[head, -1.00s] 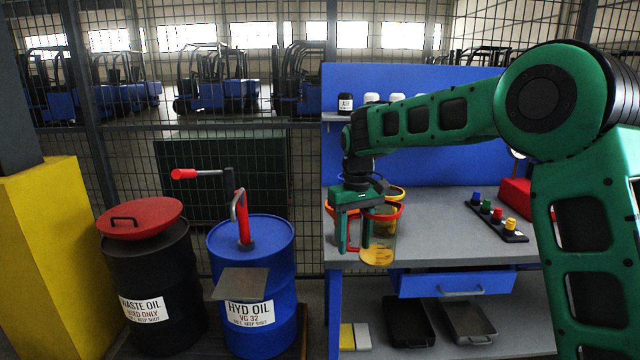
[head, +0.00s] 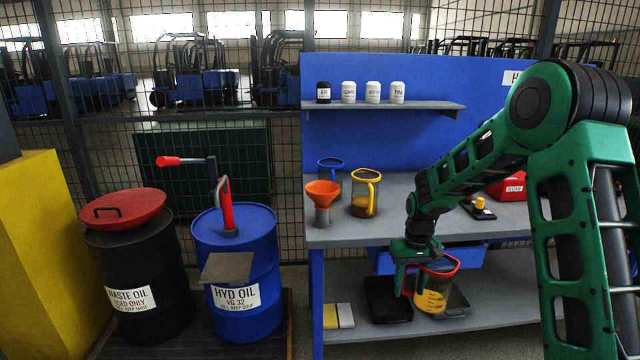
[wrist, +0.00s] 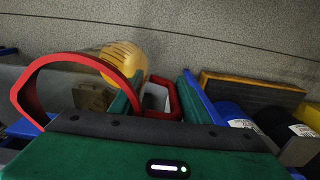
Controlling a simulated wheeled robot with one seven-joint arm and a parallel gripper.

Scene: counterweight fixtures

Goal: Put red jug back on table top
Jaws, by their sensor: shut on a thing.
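The red jug (head: 432,296) is a clear jug with a red rim and handle and yellow liquid inside. My gripper (head: 408,278) is shut on its handle and holds it roughly upright, in front of the bench at the height of the drawer and lower shelf. In the wrist view the jug's red rim (wrist: 30,88) and yellow contents (wrist: 125,58) show beside a green finger; my gripper (wrist: 128,98) partly hides the handle. The grey table top (head: 335,236) lies above and behind the jug.
A yellow-rimmed jug (head: 364,205), a blue-rimmed jug (head: 330,178) and an orange funnel (head: 322,194) stand on the table's left. A button strip (head: 480,209) and red box (head: 508,187) are at right. The blue drawer (head: 385,262) is below. The table's front middle is clear.

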